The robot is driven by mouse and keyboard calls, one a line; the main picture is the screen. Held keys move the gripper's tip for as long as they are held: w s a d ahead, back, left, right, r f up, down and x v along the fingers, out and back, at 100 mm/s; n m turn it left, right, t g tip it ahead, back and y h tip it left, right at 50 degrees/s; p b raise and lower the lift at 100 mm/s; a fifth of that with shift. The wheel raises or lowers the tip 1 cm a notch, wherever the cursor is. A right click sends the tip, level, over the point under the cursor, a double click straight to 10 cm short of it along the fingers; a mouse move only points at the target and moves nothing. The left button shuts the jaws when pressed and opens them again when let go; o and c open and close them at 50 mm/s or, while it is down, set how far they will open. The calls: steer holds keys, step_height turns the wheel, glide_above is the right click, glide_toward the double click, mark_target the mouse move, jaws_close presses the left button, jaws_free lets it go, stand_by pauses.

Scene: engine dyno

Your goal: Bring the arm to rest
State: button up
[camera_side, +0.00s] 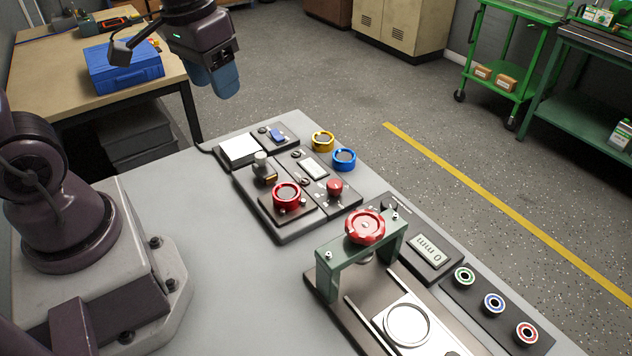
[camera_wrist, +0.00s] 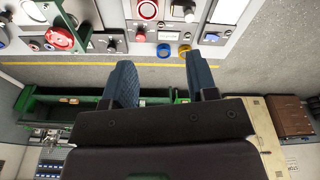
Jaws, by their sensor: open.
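My gripper (camera_side: 224,84) hangs in the air at the upper left of the side view, above and behind the far end of the grey worktable (camera_side: 190,250). Its blue fingers point down. In the wrist view the two fingers (camera_wrist: 161,75) stand apart with nothing between them, so it is open and empty. It touches nothing that I can see.
The control panel (camera_side: 278,232) carries a red knob (camera_side: 287,194). Yellow (camera_side: 322,141) and blue (camera_side: 344,158) rings stand beside it. A green press frame (camera_side: 327,275) with a red handwheel (camera_side: 365,226) rises nearer the camera. A blue case (camera_side: 123,66) lies on the side bench. The table's left middle is clear.

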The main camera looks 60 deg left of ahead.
steer(key=s+d+r+m+t, duration=0.2)
steer(key=s+d+r+t, duration=0.1)
steer(key=s+d+r, duration=0.1)
step_height(320, 180, up, 2)
steer(key=shift+s+d+r+m+t, duration=0.1)
steer(key=shift+s+d+m+t, duration=0.25)
steer(key=shift+s, duration=0.35)
